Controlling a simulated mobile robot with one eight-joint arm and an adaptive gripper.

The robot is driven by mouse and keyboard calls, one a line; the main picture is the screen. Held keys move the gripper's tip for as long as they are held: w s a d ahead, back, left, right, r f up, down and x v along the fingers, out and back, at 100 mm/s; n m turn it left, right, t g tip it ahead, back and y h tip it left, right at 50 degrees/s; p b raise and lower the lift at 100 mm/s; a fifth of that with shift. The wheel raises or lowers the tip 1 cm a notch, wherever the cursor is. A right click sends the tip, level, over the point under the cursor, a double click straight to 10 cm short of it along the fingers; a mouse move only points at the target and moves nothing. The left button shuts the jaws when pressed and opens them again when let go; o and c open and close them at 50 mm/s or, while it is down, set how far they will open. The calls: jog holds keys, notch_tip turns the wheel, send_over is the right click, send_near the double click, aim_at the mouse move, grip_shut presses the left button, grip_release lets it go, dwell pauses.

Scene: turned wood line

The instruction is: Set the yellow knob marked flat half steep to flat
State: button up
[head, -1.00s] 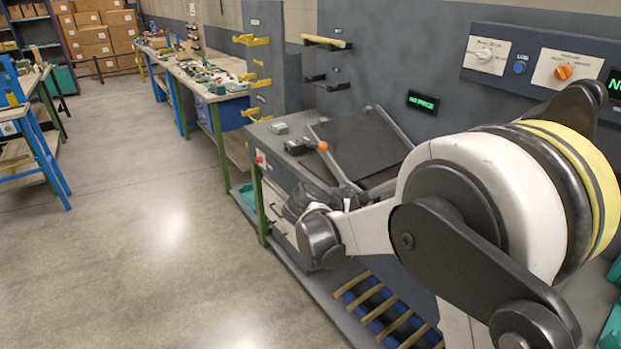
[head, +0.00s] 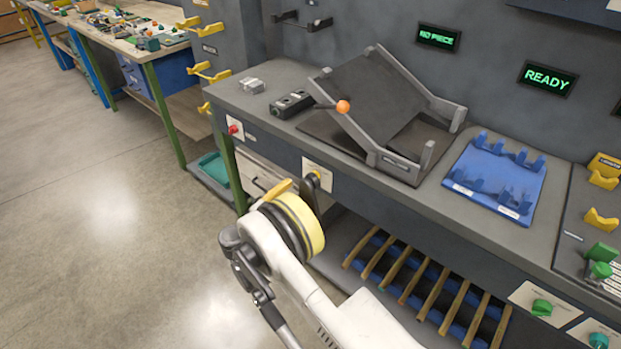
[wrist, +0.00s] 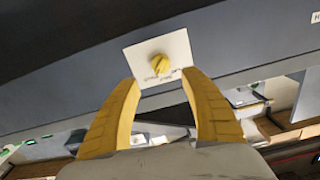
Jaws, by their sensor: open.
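The yellow knob (wrist: 159,65) sits on a white plate (wrist: 179,45) on the bench's front edge. Small lettering runs around the knob's lower side, too blurred to read fully, and I cannot tell which mark the knob points at. My gripper (wrist: 159,78) is open, its two yellow fingers reaching toward the plate on either side of the knob, which lies just beyond the tips with no visible contact. In the head view the plate (head: 324,184) shows behind my gripper, which partly covers it.
A tilted dark tray (head: 385,95) with an orange-tipped lever (head: 343,107) stands on the bench above the knob. A red button (head: 233,129) is on the bench front to the left. Open floor is at left.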

aim_at(310, 179)
jog(key=b+x, duration=0.2)
jog(key=x, duration=0.5)
jog(key=shift+w+d, duration=0.1)
jog(key=shift+w, duration=0.15)
grip_shut()
